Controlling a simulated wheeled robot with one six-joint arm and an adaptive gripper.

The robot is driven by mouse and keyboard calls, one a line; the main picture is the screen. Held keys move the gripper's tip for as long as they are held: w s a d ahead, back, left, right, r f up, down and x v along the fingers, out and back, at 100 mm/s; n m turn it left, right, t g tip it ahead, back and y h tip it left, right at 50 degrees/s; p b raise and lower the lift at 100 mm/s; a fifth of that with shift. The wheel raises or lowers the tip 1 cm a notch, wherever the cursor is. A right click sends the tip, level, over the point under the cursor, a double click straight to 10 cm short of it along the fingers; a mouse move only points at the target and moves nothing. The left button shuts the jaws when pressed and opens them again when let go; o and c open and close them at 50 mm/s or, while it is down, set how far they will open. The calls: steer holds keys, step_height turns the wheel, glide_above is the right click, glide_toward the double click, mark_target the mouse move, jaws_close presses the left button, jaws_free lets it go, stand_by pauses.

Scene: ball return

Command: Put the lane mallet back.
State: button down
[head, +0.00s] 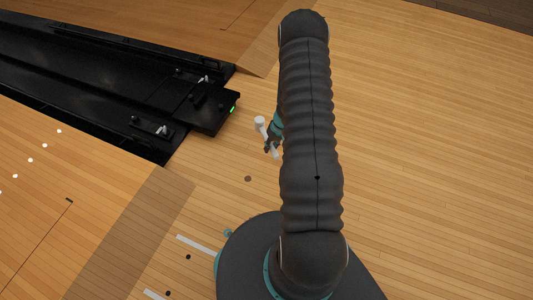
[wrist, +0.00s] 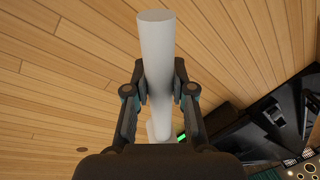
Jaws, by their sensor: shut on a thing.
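The white lane mallet (head: 261,123) shows beside my arm in the head view, its thick end up and left; my arm hides part of the rest. My gripper (head: 272,147) is shut on it, above the wooden floor. In the wrist view, my gripper (wrist: 160,82) has one finger on each side of the mallet's white shaft (wrist: 157,45). The shaft runs between the fingers, and its lower end is partly hidden by the gripper body.
A black ball return unit (head: 205,112) with a small green light (head: 234,109) lies left of the mallet, apart from it. Small silver fittings (head: 161,130) sit on the unit. Pale strips (head: 197,244) mark the floor near my base. The wooden floor right of my arm is clear.

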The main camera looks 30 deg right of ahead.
mark_target(265, 158)
steer(key=shift+w+a+f, duration=0.45)
steer(key=shift+a, duration=0.15)
steer(key=shift+f, duration=0.2)
steer(key=shift+f+b, duration=0.35)
steer(key=shift+f, duration=1.6)
steer(key=c, duration=1)
jaws_free()
